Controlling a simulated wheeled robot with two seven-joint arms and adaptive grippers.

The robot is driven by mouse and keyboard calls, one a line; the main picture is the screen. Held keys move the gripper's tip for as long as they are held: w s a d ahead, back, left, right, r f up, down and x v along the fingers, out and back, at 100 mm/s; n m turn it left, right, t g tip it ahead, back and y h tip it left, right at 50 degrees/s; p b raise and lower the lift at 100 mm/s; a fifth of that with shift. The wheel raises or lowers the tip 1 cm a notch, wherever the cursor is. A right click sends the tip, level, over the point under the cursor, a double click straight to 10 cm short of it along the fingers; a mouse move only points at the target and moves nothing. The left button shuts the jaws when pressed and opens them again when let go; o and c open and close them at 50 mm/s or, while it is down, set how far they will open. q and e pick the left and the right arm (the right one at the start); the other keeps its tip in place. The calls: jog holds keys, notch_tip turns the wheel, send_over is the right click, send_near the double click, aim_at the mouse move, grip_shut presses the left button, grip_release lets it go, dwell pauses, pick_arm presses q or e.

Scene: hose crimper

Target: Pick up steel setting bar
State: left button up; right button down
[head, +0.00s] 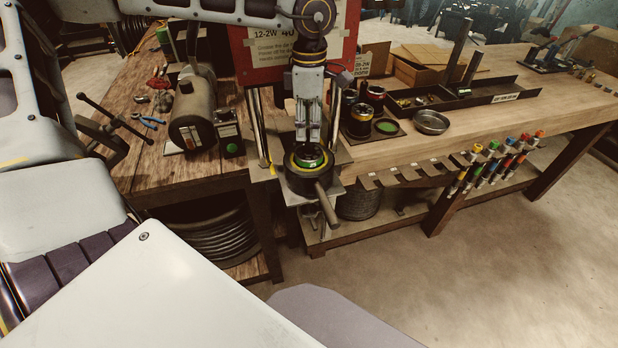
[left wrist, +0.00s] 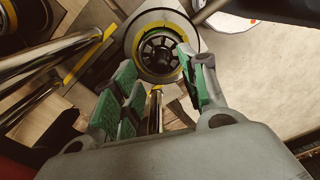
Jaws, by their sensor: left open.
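My left gripper (head: 308,138) points down over the round die head (head: 322,183) of the crimper. In the left wrist view my left gripper (left wrist: 155,72) is open, with green pads on its fingers. A slim shiny steel bar (left wrist: 155,112) with a brass-coloured end shows between the fingers there. I cannot tell for sure that it is the setting bar, or whether a finger touches it. The die head (left wrist: 147,68) has a yellow ring and a dark segmented centre, just past the fingertips. My right gripper is not in view.
Shiny crimper posts (head: 257,125) stand close to my gripper, and a handle (head: 327,206) sticks out from the die head. A metal bowl (head: 431,122) and a long dark tray (head: 470,98) are on the right bench. Coloured tools (head: 490,160) hang along its front edge.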

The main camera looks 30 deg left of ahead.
aim_at(309, 138)
pick_arm(q)
jog(key=shift+f, duration=0.1)
jog(key=shift+s+f+p, duration=0.1)
jog(key=shift+f+p, duration=0.25)
jog(key=shift+f, duration=2.15)
grip_shut()
